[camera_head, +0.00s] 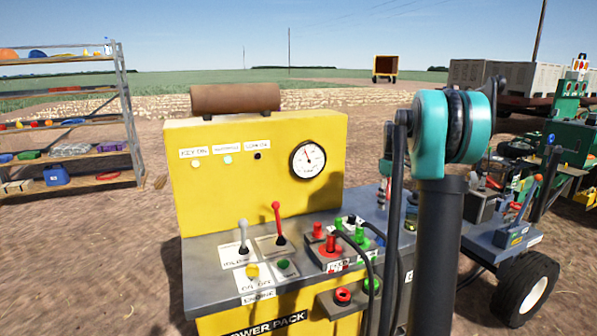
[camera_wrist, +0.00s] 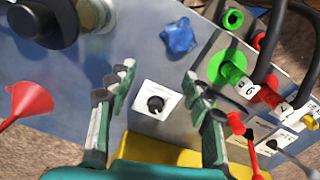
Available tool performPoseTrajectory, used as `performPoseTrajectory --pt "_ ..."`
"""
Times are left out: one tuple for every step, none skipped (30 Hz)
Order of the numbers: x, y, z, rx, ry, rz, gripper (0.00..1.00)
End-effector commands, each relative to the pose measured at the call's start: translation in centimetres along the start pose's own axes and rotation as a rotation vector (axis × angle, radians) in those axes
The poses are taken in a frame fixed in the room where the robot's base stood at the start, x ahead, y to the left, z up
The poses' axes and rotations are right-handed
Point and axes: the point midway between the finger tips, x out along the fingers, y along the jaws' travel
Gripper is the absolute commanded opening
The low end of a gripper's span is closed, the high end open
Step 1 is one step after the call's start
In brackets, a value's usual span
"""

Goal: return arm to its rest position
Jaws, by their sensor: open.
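My gripper (camera_wrist: 158,77) shows in the wrist view with its two green and grey fingers spread apart and nothing between them. It is above a grey panel (camera_wrist: 120,65). A small black rotary knob on a white plate (camera_wrist: 156,105) shows between the fingers, and I cannot tell the distance to it. In the head view my teal arm joint and dark arm link stand upright right of the yellow power pack (camera_head: 255,150). My gripper cannot be made out there.
The power pack carries a grey lever (camera_head: 243,235), a red lever (camera_head: 278,222) and a gauge (camera_head: 307,160). The wrist view shows a blue star knob (camera_wrist: 178,37), a red funnel (camera_wrist: 28,99) and black hoses (camera_wrist: 270,40). A shelf rack (camera_head: 128,110) stands left. Open dirt lies around.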

Motion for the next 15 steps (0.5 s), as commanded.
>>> performPoseTrajectory --pt "0.0 0.0 0.0 0.000 0.000 0.000 0.51" --pt "0.0 0.0 0.0 0.000 0.000 0.000 0.51" --pt "0.0 -0.3 0.1 0.004 0.002 0.002 0.51" --pt "0.1 -0.6 0.1 0.009 0.004 0.004 0.51" --pt "0.2 -0.8 0.2 0.014 0.006 0.006 0.51" --pt "0.2 -1.1 0.4 0.019 0.008 0.008 0.51" --pt "0.3 -1.3 0.5 0.024 0.010 0.010 0.51" --pt "0.4 -1.5 0.5 0.029 0.011 0.012 0.51" --pt "0.5 -1.9 0.7 0.037 0.014 0.015 0.51" --pt "0.5 -2.1 0.8 0.041 0.016 0.017 0.51" --pt "0.6 -2.4 0.9 0.047 0.019 0.019 0.51" --pt "0.7 -2.8 1.0 0.055 0.022 0.023 0.51" --pt "0.8 -3.1 1.1 0.062 0.025 0.025 0.51" --pt "0.9 -3.5 1.2 0.068 0.029 0.028 0.51" --pt "1.1 -4.1 1.5 0.079 0.033 0.032 0.51"
